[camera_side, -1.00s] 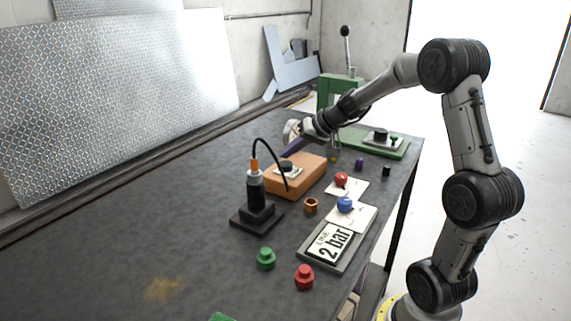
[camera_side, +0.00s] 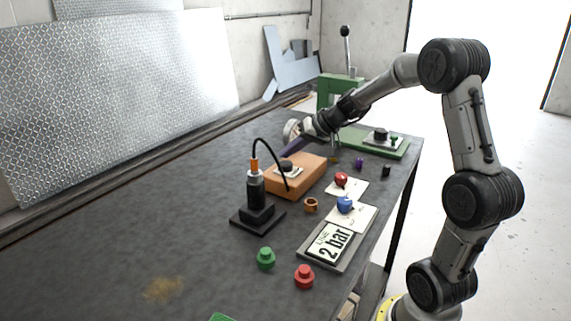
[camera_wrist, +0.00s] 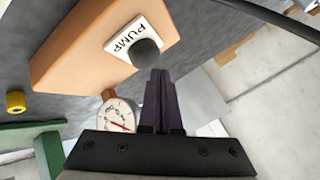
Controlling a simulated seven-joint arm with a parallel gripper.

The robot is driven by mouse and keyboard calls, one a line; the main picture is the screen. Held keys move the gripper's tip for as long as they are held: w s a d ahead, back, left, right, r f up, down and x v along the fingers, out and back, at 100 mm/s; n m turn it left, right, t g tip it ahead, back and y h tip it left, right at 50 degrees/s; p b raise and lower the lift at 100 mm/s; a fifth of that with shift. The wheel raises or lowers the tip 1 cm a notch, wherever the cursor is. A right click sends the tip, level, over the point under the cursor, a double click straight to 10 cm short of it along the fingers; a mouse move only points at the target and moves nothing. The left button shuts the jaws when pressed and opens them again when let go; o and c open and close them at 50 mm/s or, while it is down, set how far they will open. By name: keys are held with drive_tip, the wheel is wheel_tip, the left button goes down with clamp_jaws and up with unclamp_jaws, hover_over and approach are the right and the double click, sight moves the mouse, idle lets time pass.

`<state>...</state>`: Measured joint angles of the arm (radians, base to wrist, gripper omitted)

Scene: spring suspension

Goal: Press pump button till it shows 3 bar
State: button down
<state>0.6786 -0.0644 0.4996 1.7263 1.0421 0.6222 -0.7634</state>
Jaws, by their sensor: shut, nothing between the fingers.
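The pump box is an orange block (camera_side: 305,174) on the table, with a dark round pump button (camera_side: 287,164) on a white plate on its top. In the wrist view the button (camera_wrist: 145,52) sits beside the PUMP label. My gripper (camera_wrist: 160,72) is shut and empty, its purple fingertips close to the button's edge; I cannot tell whether they touch it. In the side view my gripper (camera_side: 285,154) reaches the box from behind.
A black stand with a cable (camera_side: 257,205) is left of the box. Red (camera_side: 341,180) and blue (camera_side: 345,204) knobs sit on pale plates. Loose green (camera_side: 265,258) and red (camera_side: 304,276) knobs lie near the front. A gauge (camera_wrist: 118,114) shows below the box in the wrist view.

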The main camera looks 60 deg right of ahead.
sight(289, 165)
drive_tip(key=shift+f, duration=0.15)
idle(0.7)
drive_tip(key=shift+f, duration=0.3)
drive_tip(key=shift+f, duration=0.95)
idle(1.1)
drive_tip(key=shift+r, duration=1.35)
drive_tip(key=shift+r, duration=2.55)
